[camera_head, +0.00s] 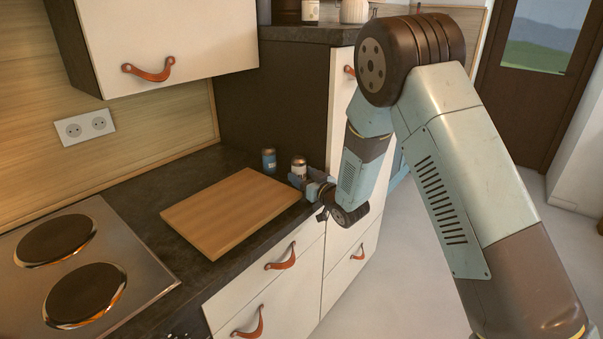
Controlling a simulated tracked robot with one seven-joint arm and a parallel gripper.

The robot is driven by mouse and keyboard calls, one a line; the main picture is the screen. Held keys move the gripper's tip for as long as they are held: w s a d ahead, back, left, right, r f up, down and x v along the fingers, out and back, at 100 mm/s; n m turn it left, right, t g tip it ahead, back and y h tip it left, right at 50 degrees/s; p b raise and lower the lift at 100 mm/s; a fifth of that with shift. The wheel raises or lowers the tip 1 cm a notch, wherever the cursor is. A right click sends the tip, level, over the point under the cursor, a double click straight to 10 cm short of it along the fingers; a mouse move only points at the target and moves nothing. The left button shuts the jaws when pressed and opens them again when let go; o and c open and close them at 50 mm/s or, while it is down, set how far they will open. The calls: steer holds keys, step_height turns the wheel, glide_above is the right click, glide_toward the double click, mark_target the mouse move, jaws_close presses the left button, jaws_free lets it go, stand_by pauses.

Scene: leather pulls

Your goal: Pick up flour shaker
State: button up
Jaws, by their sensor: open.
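Two small cylindrical containers stand upright on the dark counter behind the cutting board: a blue one (269,160) and a pale one with a dark top (299,167). Their labels are too small to read, so I cannot tell for certain which is the flour shaker. My gripper (304,179) is low over the counter at the board's far right corner. Its jaws are open, close to the pale container and in front of it in the picture. The pale container's lower part is partly hidden by the jaws. I cannot tell whether they touch it.
A wooden cutting board (232,210) lies on the counter (150,210). A hob (85,265) is at the left. A tall cabinet (290,105) rises close behind the containers. An upper cabinet (160,40) hangs at the left. Drawers with leather pulls (282,257) face the open floor.

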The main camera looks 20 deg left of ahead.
steer(key=c, duration=0.9)
